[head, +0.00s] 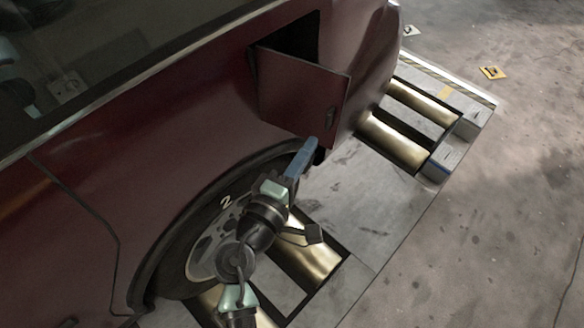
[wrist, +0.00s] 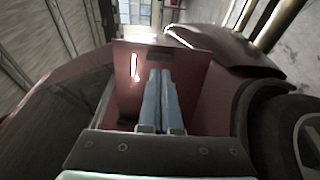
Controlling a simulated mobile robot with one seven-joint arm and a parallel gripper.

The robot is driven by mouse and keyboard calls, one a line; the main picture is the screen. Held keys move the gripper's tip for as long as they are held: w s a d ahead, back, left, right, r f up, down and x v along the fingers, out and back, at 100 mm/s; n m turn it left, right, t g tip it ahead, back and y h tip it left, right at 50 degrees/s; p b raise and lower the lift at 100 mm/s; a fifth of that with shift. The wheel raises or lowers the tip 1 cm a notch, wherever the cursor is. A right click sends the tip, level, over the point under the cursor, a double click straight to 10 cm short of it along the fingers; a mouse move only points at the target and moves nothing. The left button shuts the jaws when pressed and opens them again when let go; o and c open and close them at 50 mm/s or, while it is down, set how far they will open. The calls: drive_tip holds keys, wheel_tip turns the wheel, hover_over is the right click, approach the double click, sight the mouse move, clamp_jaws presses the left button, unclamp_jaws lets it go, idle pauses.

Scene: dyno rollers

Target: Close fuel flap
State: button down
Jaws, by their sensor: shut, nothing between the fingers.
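The dark red fuel flap (head: 300,95) stands open, swung out from the dark square opening (head: 293,36) in the side of the maroon car. A small dark latch (head: 331,117) is near its free edge. My gripper (head: 311,142) is shut and empty, its blue fingers just below the flap's lower edge in the head view. In the wrist view, the shut fingers (wrist: 162,75) point at the flap (wrist: 192,68), with a dark slot just beyond their tips. I cannot tell whether the fingers touch the flap.
The car's rear wheel (head: 215,245) is behind and below my arm. Brass-coloured rollers (head: 395,140) lie in the grey floor platform at the right, with more under the wheel. Yellow markers (head: 492,72) lie on the concrete floor. Open floor lies to the right of the car.

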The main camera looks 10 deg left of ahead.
drive_tip(key=shift+x, duration=2.25)
